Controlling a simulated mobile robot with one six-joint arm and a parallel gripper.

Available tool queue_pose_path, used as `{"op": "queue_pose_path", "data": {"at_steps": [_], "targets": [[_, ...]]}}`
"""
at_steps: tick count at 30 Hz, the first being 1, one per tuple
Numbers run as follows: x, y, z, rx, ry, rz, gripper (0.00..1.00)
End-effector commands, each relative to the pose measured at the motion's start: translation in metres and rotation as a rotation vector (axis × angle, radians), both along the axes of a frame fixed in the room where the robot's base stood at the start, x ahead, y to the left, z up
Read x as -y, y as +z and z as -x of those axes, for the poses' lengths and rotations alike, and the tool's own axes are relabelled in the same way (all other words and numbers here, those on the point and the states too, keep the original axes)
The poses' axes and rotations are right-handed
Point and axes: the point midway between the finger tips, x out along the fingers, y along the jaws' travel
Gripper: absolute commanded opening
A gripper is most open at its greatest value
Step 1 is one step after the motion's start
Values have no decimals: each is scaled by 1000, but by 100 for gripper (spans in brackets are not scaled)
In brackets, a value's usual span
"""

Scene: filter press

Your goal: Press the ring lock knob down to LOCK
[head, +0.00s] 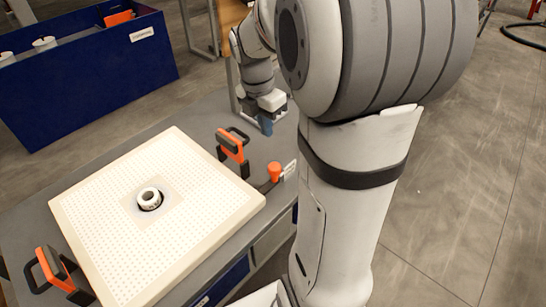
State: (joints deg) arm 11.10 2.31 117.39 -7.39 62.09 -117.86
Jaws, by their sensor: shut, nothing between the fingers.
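The orange knob (275,169) stands at the right of the pale filter plate, on a short dark lever close to the bench's right edge. A small white label (289,168) is beside it; its text is too small to read. My gripper (266,128) points down above and behind the knob in the picture, apart from it. Its blue fingers are shut and empty. The square filter plate (100,192) is perforated, with a white ring (149,197) in its middle opening.
Black and orange handle clamps stand at the plate's far right corner (232,146) and near left corner (54,270). The grey bench (100,163) has bare surface behind the plate. A dark blue bin (90,85) stands behind at left. My own arm fills the upper middle.

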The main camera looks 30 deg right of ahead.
Motion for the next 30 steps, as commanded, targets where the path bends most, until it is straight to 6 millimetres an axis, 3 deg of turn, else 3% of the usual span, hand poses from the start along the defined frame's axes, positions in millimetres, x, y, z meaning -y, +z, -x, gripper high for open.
{"op": "queue_pose_path", "data": {"at_steps": [9, 15, 21, 30], "targets": [[7, -70, 4, -6, -2, -1, 0], [11, -101, 6, -3, -2, -1, 0], [13, -115, 6, -2, -2, 0, 0], [13, -116, 6, 0, -3, 0, 0]]}}
